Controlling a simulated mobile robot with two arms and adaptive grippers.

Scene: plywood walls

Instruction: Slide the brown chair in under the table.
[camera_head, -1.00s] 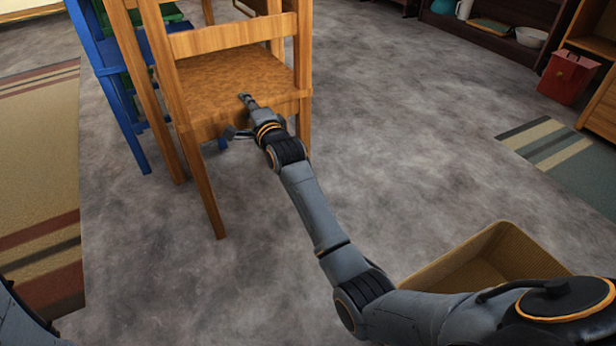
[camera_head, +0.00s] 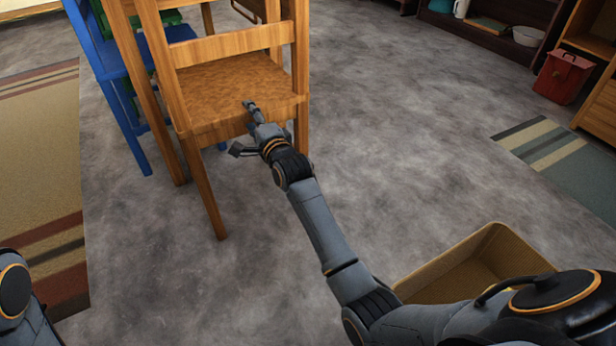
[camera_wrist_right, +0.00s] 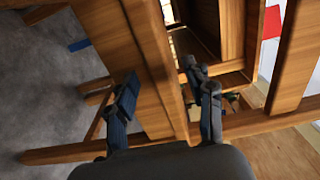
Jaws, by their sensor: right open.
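The brown chair (camera_head: 235,80) is wooden and stands at the upper left in the head view, its back toward me. My right gripper (camera_head: 242,127) is at the near edge of the seat, below the backrest. It is open, with one finger near the seat top and the other lower, outside the edge. In the right wrist view my right gripper (camera_wrist_right: 160,85) has its fingers on either side of a wooden board of the brown chair (camera_wrist_right: 150,50); whether they touch it I cannot tell. No tabletop is clearly visible. My left gripper is out of view.
A striped rug (camera_head: 40,140) lies left. A tan bin (camera_head: 470,265) stands near my right arm; a red box (camera_head: 563,76) is far right. Floor right of the chair is clear.

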